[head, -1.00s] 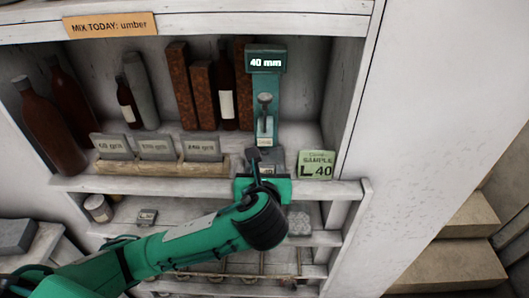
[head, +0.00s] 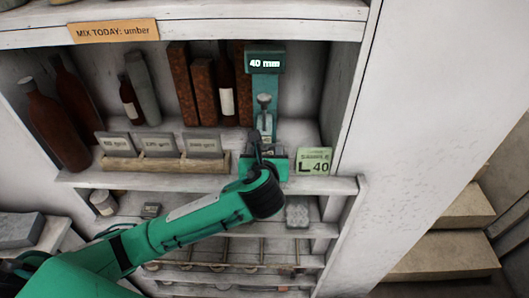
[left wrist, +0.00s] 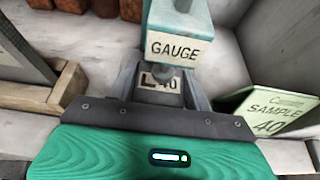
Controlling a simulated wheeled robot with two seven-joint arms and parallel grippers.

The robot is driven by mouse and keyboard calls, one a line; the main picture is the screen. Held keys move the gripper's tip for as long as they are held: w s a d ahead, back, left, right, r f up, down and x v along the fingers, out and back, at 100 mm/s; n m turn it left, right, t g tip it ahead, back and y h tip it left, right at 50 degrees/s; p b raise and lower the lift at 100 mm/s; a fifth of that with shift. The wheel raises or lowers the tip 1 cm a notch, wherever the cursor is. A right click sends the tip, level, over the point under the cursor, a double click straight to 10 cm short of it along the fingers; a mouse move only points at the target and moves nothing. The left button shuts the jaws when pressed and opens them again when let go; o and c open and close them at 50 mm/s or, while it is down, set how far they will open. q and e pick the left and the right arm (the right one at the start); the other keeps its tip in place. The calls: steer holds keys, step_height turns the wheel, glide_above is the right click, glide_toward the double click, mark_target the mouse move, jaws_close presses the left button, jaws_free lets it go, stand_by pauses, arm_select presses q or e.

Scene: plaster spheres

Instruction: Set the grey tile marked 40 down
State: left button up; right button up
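The grey tile marked 40 (left wrist: 160,84) is under the green gauge's spindle in the left wrist view, its label facing me. My left gripper (left wrist: 161,92) has a dark grey finger at each side of the tile, with no clear gap, and appears shut on it. Whether the tile's underside rests on the gauge base is hidden. In the head view my left gripper (head: 265,153) is at the foot of the gauge (head: 265,88) and mostly covers the tile. The gauge display reads 40 mm. My right gripper is not in view.
A green sample card marked L 40 (head: 314,161) stands close to the right of the gripper. A wooden rack (head: 165,164) with grey grit blocks is to the left. Brown bottles (head: 52,130) and rusty blocks (head: 183,85) stand behind. The shelf's side wall is at right.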

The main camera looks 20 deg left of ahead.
arm_select(q)
steer(key=o, duration=0.4)
steer(key=shift+r, duration=0.1)
steer(key=shift+s+d, duration=0.1)
steer(key=shift+s, duration=0.1)
steer(key=shift+b+v, duration=1.7)
steer(key=shift+v, duration=4.2)
steer(key=shift+w, duration=0.1)
